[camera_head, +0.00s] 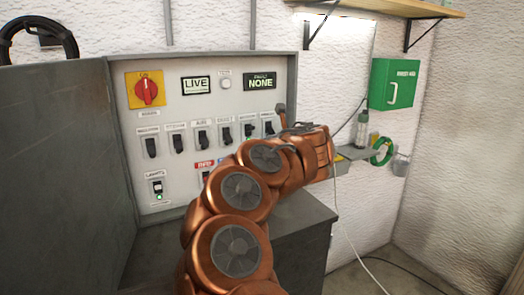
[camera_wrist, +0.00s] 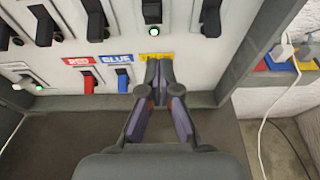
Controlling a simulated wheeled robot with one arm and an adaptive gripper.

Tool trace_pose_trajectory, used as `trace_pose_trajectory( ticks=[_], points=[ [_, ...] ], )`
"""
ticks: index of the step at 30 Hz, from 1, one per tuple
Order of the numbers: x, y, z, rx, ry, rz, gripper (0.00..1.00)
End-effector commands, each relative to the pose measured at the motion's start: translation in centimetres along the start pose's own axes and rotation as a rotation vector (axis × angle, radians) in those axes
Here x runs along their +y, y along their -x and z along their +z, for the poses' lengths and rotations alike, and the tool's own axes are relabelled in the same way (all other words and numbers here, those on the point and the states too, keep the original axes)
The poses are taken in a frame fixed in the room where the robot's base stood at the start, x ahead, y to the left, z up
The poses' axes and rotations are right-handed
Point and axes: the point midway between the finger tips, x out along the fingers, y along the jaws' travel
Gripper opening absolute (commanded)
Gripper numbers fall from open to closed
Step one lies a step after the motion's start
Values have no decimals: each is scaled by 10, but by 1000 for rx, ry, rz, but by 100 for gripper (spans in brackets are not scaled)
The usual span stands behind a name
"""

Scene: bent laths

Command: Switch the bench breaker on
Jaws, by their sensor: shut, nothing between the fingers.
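The breaker panel (camera_head: 222,125) has a row of black breakers; the one at far left (camera_head: 151,148) is one of them. I cannot read which label says bench. Below are a breaker with a lit green lamp (camera_head: 158,188), a red lever (camera_wrist: 88,82) and a blue lever (camera_wrist: 122,80). My gripper (camera_wrist: 162,66) is shut and empty, its tips low on the panel at a yellow label (camera_wrist: 146,57). They hide whatever is under that label; contact is unclear. Above it, one black breaker (camera_wrist: 152,12) has a lit green lamp. My arm hides the panel's lower right in the head view.
A red rotary knob (camera_head: 147,91) and LIVE (camera_head: 196,85) and FAULT NONE (camera_head: 260,82) displays are at the panel's top. The open grey cabinet door (camera_head: 65,170) stands left. A green box (camera_head: 393,83) and a small shelf (camera_head: 362,153) are to the right.

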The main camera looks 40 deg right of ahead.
Motion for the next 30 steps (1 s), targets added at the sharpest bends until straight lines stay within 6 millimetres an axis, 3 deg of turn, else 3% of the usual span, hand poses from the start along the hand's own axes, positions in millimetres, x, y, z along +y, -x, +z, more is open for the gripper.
trace_pose_trajectory(
  ticks=[6,12,30],
  points=[
    [-1,28,14,-1,0,-1,0],
    [-1,42,22,0,1,-2,0],
    [0,45,23,1,-1,0,0]
  ],
)
